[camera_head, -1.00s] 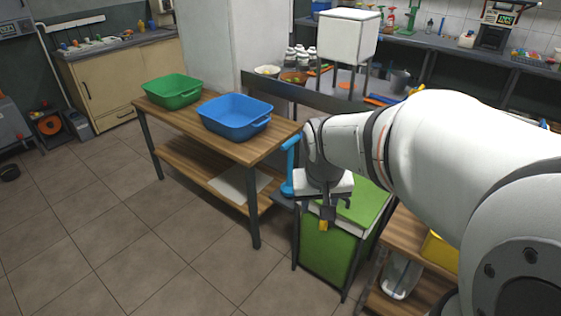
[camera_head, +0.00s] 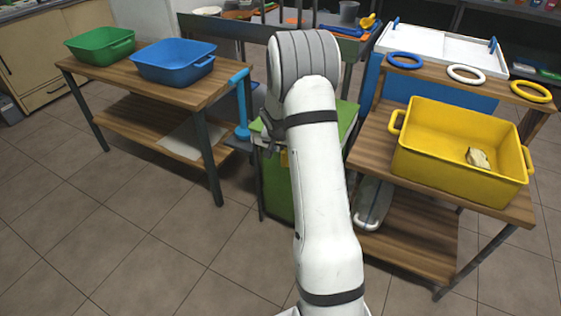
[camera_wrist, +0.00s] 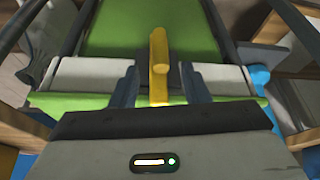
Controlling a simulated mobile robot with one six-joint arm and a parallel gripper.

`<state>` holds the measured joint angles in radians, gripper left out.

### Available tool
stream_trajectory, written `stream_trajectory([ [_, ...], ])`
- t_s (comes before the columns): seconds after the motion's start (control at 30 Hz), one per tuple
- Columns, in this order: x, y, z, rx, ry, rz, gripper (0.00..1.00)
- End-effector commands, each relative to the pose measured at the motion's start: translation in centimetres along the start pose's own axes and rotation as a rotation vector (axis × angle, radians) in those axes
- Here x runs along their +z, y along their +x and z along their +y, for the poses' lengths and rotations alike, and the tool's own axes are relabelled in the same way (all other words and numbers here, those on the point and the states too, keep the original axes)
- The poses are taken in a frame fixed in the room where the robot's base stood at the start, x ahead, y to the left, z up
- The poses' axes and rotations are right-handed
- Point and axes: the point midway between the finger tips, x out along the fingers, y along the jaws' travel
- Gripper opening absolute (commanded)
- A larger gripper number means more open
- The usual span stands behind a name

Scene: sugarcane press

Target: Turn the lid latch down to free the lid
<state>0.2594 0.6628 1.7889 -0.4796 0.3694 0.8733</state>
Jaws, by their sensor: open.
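The yellow latch (camera_wrist: 159,60) stands in the wrist view as a narrow bar at the near edge of the green press box (camera_wrist: 210,30). It runs across the pale strip at that edge. My gripper (camera_wrist: 158,80) is open, with one dark finger on each side of the latch and a gap on both sides. The latch's lower end is hidden by the gripper body. In the head view the green box (camera_head: 273,190) stands behind my arm. A small bit of yellow (camera_head: 284,158) shows beside the arm; my fingers are mostly hidden there.
A blue lever (camera_head: 241,105) stands left of the box. Left is a wooden table with a blue tub (camera_head: 174,62) and a green tub (camera_head: 99,45). Right is a shelf with a yellow crate (camera_head: 455,150) and several rings. The floor in front is clear.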

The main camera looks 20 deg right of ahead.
Motion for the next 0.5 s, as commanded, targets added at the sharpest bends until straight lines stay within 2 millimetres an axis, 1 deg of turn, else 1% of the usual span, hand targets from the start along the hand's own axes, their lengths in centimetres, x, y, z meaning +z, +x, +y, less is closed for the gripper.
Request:
stream_trajectory([
  [0.03,0.1,0.9,0.1,0.002,0.001,-0.003,0.42],
  [0.1,0.2,2.1,0.1,0.002,0.000,-0.004,0.42],
  [0.3,0.1,5.1,0.1,0.002,-0.001,-0.003,0.42],
  [0.4,0.1,6.1,0.1,0.002,0.000,-0.003,0.42],
  [0.5,0.1,6.6,0.1,0.002,0.000,-0.002,0.42],
])
